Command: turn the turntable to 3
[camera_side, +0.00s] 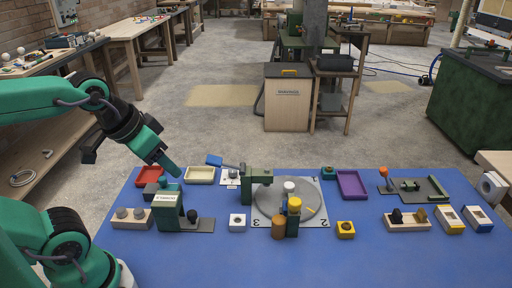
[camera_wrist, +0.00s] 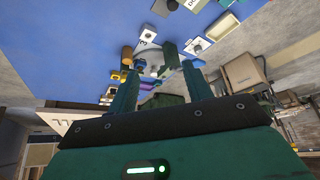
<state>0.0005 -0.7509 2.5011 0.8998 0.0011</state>
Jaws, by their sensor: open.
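The turntable is a grey disc (camera_side: 268,208) on a pale square plate in the middle of the blue table. The plate shows a 3 (camera_side: 258,251) at its front left and a 2 (camera_side: 325,224) at its front right. A yellow mark (camera_side: 310,211) lies on the disc's right side. A yellow-topped post and a white-topped knob (camera_side: 289,187) stand at the disc and hide part of it. My gripper (camera_side: 175,170) is left of the turntable, apart from it. In the wrist view my gripper (camera_wrist: 160,85) has its fingers apart with the turntable (camera_wrist: 150,55) beyond them, partly hidden.
A green upright block (camera_side: 257,175) and a brown cylinder (camera_side: 278,228) stand close around the disc. Left are a green stand (camera_side: 167,210) and red and cream trays (camera_side: 200,175). Right are a purple tray (camera_side: 351,184) and a yellow block (camera_side: 345,230). The front table is clear.

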